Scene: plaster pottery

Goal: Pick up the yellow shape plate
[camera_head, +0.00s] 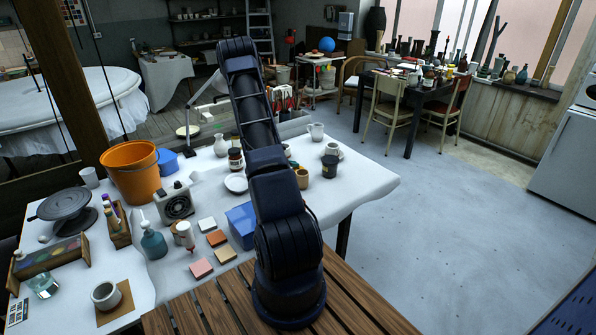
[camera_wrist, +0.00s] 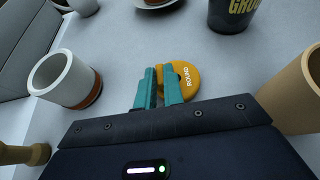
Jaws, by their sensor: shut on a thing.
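The yellow shape plate (camera_wrist: 187,80) is a small round disc marked "ROUND" in the wrist view. My gripper (camera_wrist: 161,80), with teal fingers, is shut on the plate's left part, and one finger covers some of it. The fingers are close to the white table top, and I cannot tell whether the plate is clear of it.
A white and terracotta cup (camera_wrist: 66,80) stands left of my gripper and a tan cup (camera_wrist: 306,88) stands close on the right. A dark "GROG" cup (camera_wrist: 232,14) is beyond. The white table (camera_head: 362,187) also holds an orange bucket (camera_head: 131,172) and a blue box (camera_head: 242,225).

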